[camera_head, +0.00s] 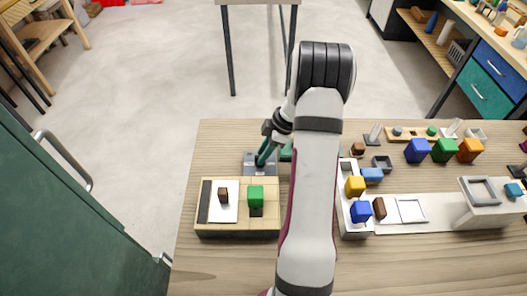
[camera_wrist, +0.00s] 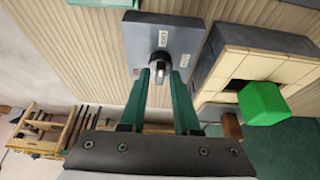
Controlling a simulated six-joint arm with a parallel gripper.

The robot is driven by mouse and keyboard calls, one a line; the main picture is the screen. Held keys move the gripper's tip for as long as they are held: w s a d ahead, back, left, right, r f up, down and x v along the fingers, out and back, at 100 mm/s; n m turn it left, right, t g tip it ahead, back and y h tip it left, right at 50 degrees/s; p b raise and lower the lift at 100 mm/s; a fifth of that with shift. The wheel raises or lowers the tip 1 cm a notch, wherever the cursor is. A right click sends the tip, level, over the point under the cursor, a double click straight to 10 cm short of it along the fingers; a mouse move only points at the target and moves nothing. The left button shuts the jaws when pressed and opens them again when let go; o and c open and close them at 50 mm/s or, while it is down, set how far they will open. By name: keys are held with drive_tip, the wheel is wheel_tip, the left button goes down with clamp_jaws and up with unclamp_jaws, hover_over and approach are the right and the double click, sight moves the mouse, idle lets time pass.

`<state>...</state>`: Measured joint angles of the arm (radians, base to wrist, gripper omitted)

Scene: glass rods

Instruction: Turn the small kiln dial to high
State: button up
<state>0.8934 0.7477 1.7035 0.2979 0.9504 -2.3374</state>
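The dial (camera_wrist: 160,62) is a dark and silver knob on a blue-grey panel (camera_wrist: 190,35) with small white labels, whose lettering I cannot read. The panel also shows in the head view (camera_head: 250,170), behind the kiln, with the knob mostly hidden there by my gripper. My gripper (camera_wrist: 160,76) points at the knob; its green fingers stand apart, one on either side of the knob's near part. Whether they touch it is hard to tell. The tan brick kiln (camera_head: 237,232) stands beside the panel, with a green block (camera_head: 256,192) at its opening.
A brown block (camera_head: 223,195) rests on a white plate on the kiln. My arm crosses the table's middle and hides part of it. Right of it are a white tray (camera_head: 354,234), coloured blocks such as a blue one (camera_head: 418,151), and a white stand (camera_head: 480,212). The table's left front is clear.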

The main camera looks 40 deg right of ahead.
clamp_jaws()
drive_tip(key=m, duration=0.2)
drive_tip(key=m+h, duration=0.1)
drive_tip(key=m, duration=0.1)
drive_tip(key=m+t+h, duration=0.1)
drive_tip(key=m, duration=0.1)
drive_tip(key=shift+s+a+m, duration=0.2)
drive_tip(key=shift+a+m, duration=0.1)
drive_tip(key=shift+m, duration=0.1)
drive_tip(key=m+h, duration=0.1)
drive_tip(key=m, duration=0.2)
drive_tip(key=shift+a+m+h, duration=0.15)
drive_tip(key=shift+m+h, duration=0.15)
drive_tip(key=shift+h, duration=0.1)
drive_tip(key=shift+a+m+h, duration=0.1)
drive_tip(key=shift+m+h, duration=0.5)
drive_tip(key=shift+m, duration=1)
drive_tip(key=shift+w+m, duration=0.1)
drive_tip(key=shift+m, duration=0.2)
drive_tip(key=shift+o, duration=1.6)
unclamp_jaws()
drive_tip(key=shift+r, duration=0.15)
